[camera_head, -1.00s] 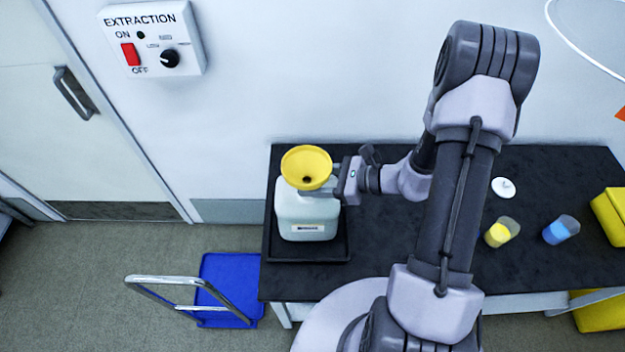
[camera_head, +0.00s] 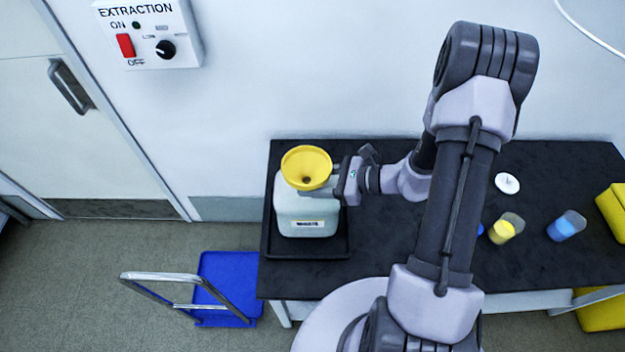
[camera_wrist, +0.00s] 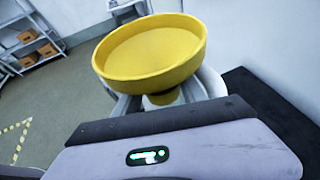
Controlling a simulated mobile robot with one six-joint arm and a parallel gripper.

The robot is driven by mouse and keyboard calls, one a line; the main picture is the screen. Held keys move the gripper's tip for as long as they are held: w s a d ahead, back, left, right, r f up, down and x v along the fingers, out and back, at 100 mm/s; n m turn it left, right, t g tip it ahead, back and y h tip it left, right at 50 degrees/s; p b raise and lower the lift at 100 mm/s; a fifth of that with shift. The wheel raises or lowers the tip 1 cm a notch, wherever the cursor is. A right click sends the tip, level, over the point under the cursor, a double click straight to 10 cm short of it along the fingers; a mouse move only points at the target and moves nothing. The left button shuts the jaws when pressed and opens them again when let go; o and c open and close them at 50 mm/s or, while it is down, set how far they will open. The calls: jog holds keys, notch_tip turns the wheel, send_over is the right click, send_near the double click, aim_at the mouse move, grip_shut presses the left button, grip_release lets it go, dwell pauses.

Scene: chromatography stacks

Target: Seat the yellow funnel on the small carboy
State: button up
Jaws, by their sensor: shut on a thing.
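The yellow funnel (camera_head: 306,166) is upright, over the top of the small white carboy (camera_head: 306,216). My gripper (camera_head: 318,190) comes from the right and is shut on the funnel below its wide rim. In the wrist view the funnel (camera_wrist: 150,52) fills the upper middle, held between my fingers, with the pale carboy (camera_wrist: 212,82) partly showing beneath it. The funnel's bowl and my gripper hide the carboy's mouth, so I cannot tell whether the stem is in it.
The carboy stands in a black tray (camera_head: 300,252) on the left end of the dark bench (camera_head: 400,153). A white lid (camera_head: 507,183), a yellow-filled beaker (camera_head: 504,230) and a blue-filled beaker (camera_head: 567,226) stand to the right. A blue trolley (camera_head: 228,285) is on the floor.

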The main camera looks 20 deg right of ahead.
jog(key=shift+f, duration=0.3)
jog(key=o, duration=1.5)
jog(key=shift+r, duration=0.1)
